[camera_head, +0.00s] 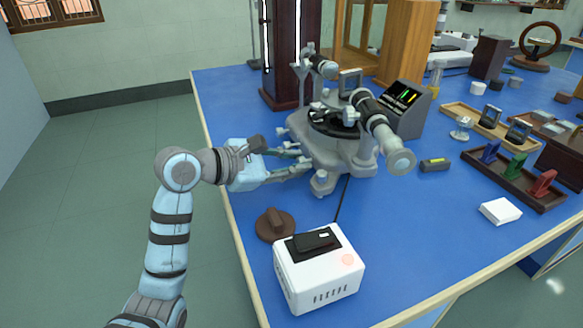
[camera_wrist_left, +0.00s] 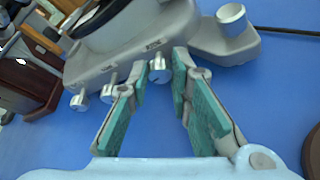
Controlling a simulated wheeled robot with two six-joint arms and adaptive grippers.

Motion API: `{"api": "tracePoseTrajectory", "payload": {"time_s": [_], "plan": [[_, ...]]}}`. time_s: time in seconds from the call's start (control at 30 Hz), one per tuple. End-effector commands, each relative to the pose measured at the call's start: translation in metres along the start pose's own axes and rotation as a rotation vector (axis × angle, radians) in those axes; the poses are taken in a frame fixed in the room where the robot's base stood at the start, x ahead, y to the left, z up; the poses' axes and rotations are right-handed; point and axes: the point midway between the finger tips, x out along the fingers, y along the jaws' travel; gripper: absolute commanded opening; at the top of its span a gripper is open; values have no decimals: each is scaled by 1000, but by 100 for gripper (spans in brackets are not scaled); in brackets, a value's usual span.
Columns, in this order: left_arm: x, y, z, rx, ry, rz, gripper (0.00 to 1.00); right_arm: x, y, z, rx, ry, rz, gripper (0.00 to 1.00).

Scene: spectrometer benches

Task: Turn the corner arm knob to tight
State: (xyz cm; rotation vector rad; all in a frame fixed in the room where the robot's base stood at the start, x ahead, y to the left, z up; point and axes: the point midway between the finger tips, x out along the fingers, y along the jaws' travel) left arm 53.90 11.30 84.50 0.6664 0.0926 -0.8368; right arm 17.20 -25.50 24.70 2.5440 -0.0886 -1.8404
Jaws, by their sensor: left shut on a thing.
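The grey spectrometer (camera_head: 335,150) stands on the blue bench, with a dark round table and a telescope tube. In the left wrist view, a small silver knob (camera_wrist_left: 160,74) sticks out of the edge of its base (camera_wrist_left: 190,35). Two similar knobs are to its left, one (camera_wrist_left: 108,88) nearer and one (camera_wrist_left: 78,100) farther. The labels above them are too small to read. My left gripper (camera_head: 302,160) reaches in from the left, low beside the base. Its teal-padded fingers (camera_wrist_left: 161,65) are shut on the nearest knob, one on each side. My right gripper is out of view.
A white box (camera_head: 318,285) with a black top and a brown knobbed disc (camera_head: 274,225) stand at the front. A small black display (camera_head: 405,100) and a dark wooden post (camera_head: 290,50) stand behind. A rack with coloured pieces (camera_head: 515,180) is at right.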

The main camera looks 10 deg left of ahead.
Motion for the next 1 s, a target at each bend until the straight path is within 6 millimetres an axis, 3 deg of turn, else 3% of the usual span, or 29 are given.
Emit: {"api": "tracePoseTrajectory", "payload": {"time_s": [0.43,1.0], "plan": [[1,-4,-2,216,0,88,0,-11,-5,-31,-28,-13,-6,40],[0,-3,-1,245,1,100,0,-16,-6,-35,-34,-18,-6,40]]}}
